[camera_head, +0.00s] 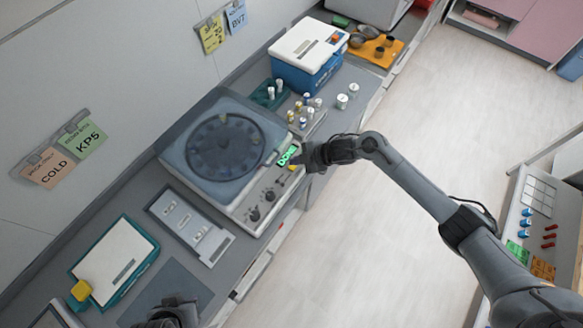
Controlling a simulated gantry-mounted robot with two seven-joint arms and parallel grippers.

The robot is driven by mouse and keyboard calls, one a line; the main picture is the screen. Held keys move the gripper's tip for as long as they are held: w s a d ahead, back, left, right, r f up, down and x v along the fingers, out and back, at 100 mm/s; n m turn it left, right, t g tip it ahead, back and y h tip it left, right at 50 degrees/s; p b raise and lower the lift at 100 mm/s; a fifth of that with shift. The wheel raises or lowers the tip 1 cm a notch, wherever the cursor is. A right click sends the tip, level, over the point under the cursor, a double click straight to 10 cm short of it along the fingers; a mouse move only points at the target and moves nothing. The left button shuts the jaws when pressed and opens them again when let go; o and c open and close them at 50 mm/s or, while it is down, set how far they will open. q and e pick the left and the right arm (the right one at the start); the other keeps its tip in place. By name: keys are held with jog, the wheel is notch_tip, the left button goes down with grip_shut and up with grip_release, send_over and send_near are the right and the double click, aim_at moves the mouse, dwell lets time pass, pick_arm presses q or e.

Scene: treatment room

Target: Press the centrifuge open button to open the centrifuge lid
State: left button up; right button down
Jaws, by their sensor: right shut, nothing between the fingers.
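The centrifuge (178,152) stands on the counter, its clear lid (225,140) down over a dark round rotor. Its front panel (246,212) has dark knobs and a lit green display (288,155) that reads "DONE". My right gripper (303,158) is shut and empty, right at the panel's right end beside the display. I cannot tell whether it touches the panel; it hides part of that area, and the open button cannot be made out clearly. My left gripper (172,312) is at the bottom edge, partly cut off, over the counter; its fingers are not clear.
A tray (190,222) with small items lies in front of the centrifuge. A rack of vials (305,122), a blue box with white lid (306,55) and two white jars (347,95) stand beyond it. A teal-edged case (113,260) lies lower left. Open floor is right.

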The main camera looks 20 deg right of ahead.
jog(key=shift+w+d+r+t, duration=0.15)
jog(key=shift+w+r+t, duration=0.15)
jog(key=shift+w+r, duration=1.1)
jog(key=shift+s, duration=0.15)
jog(key=b, duration=0.7)
send_over(295, 168)
notch_tip(295, 168, down, 7)
jog(key=shift+f, duration=0.1)
jog(key=shift+f+b, duration=0.4)
jog(key=shift+f, duration=0.35)
jog(key=shift+f, duration=0.15)
jog(key=shift+f, duration=0.25)
